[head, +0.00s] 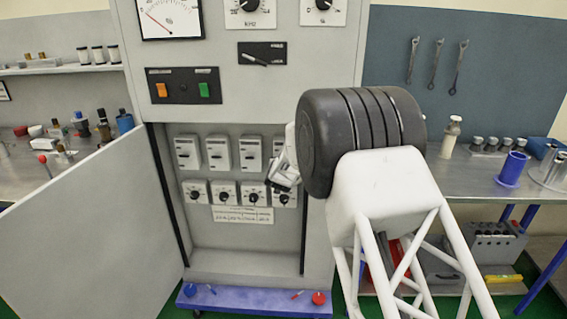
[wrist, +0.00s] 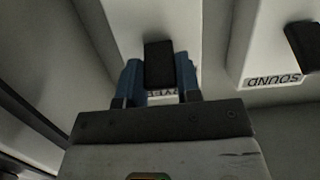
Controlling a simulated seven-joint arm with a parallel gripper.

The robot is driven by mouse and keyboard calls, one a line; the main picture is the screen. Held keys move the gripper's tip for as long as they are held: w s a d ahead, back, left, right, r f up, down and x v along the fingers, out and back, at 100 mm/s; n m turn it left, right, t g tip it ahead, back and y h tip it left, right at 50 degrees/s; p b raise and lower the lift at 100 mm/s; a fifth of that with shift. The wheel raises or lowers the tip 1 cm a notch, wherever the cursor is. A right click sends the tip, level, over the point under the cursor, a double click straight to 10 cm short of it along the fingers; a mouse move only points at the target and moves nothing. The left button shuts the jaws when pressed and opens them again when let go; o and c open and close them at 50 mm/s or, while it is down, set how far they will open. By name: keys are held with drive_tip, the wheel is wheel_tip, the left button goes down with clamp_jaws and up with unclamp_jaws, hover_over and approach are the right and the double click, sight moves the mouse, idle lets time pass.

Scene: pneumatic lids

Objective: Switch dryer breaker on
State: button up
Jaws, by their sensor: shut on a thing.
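A white breaker (wrist: 125,25) with a black switch lever (wrist: 159,65) is in the middle of the wrist view. Its label (wrist: 163,94) is mostly covered; the few letters showing fit "DRYER". My gripper (wrist: 159,76) has its blue fingers on both sides of the lever and is shut on it. In the head view my gripper (head: 284,175) is at the right end of the breaker rows inside the open cabinet, and my arm hides that end. I cannot tell whether the lever is on or off.
A breaker labelled "SOUND" (wrist: 272,81) sits beside it. Other white breakers (head: 219,153) stand in the upper row, with rotary knobs (head: 224,193) below. The cabinet's open door (head: 90,225) is at the left. A bench (head: 480,177) with a blue cup (head: 511,168) is at the right.

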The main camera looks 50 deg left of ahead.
idle(0.4)
drive_tip(key=o, duration=0.9)
drive_tip(key=shift+r, duration=0.1)
drive_tip(key=shift+s+d, duration=0.1)
drive_tip(key=shift+v, duration=3.7)
drive_tip(key=shift+r, duration=0.1)
